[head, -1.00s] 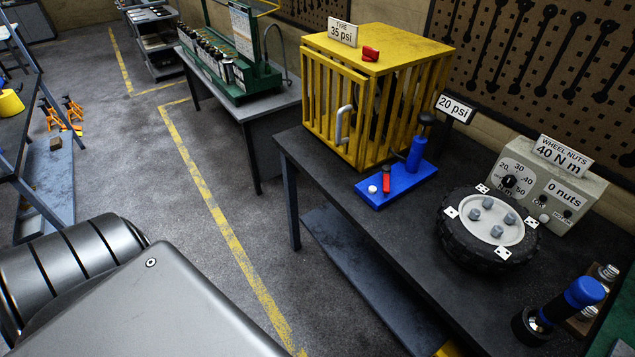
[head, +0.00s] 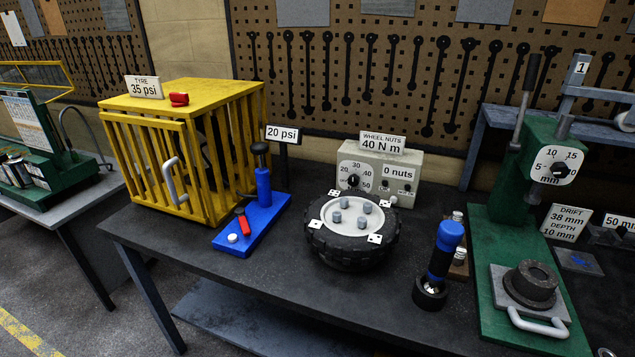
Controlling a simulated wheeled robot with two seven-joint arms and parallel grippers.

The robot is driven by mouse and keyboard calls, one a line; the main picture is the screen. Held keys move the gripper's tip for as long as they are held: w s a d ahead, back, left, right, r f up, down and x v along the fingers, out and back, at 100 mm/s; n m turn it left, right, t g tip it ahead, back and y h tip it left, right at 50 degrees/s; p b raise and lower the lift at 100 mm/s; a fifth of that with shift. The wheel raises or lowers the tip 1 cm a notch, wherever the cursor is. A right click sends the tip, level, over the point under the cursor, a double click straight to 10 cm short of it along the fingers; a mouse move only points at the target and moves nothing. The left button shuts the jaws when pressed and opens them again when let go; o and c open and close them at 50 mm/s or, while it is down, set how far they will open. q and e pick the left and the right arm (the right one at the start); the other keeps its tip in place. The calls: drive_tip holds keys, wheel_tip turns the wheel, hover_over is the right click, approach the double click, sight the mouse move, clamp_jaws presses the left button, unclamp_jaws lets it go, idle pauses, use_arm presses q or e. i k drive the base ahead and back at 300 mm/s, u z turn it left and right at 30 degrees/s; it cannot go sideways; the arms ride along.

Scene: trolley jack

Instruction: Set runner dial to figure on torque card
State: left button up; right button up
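The runner is a pale grey box (head: 376,165) at the back of the dark bench, behind the tyre. Its dial has a black knob (head: 353,181) on a white face at the box's left side, with figures around it including 30, 40 and 50. Where the knob points is too small to tell. The torque card (head: 382,143) stands on top of the box and reads "WHEEL NUTS 40 N m". A label on the box reads "0 nuts" (head: 398,173). Neither of my grippers is in view.
A wheel with a black tyre (head: 345,250) lies in front of the runner. A blue-handled tool (head: 444,250) stands right of it. The yellow cage (head: 150,105) and blue pump base (head: 262,222) are to the left; a green press (head: 490,260) is at right.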

sight(353, 180)
drive_tip(key=u, duration=1.25)
drive_tip(key=i, duration=0.9)
drive_tip(key=z, duration=3.35)
